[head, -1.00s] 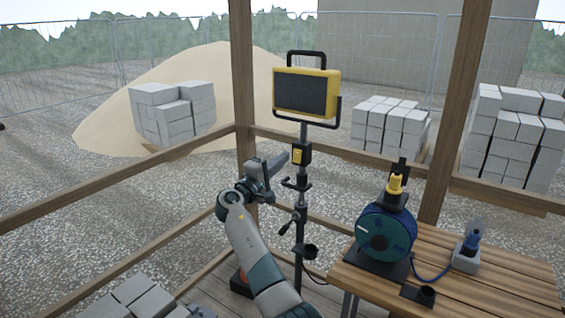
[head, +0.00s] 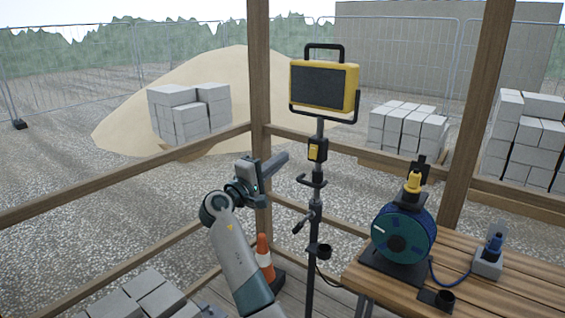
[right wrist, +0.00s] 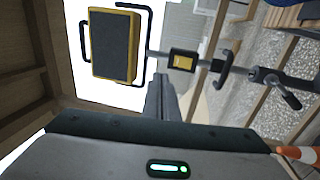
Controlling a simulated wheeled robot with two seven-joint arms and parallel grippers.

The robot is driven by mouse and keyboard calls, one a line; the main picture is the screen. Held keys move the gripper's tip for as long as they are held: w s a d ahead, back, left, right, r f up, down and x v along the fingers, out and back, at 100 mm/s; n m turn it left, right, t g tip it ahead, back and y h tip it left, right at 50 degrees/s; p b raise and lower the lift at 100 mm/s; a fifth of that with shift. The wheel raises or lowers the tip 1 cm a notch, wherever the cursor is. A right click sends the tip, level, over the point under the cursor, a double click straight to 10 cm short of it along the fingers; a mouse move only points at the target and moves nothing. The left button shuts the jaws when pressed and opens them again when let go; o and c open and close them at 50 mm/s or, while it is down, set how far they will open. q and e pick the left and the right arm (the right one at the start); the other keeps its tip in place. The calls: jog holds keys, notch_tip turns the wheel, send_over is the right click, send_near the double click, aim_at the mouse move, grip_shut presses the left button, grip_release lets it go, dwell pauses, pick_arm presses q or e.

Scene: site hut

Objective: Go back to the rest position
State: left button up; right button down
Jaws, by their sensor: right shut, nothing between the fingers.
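My right arm reaches up from the bottom of the head view, and its gripper (head: 276,164) points to the upper right, left of the lamp stand. The fingers are shut with nothing between them; they also show in the right wrist view (right wrist: 161,92). The yellow and black work lamp (head: 324,86) stands on its pole just right of the gripper; it shows sideways in the right wrist view (right wrist: 112,46). I see a gap between fingers and pole in the head view. My left gripper is not in view.
A wooden bench (head: 500,300) at the lower right holds a blue cable reel (head: 402,235) and a socket box (head: 488,262). An orange cone (head: 264,255) stands behind my arm. Grey blocks (head: 150,298) lie at the lower left. Wooden rails and posts (head: 259,60) frame the hut.

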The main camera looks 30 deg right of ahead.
dwell(0.4)
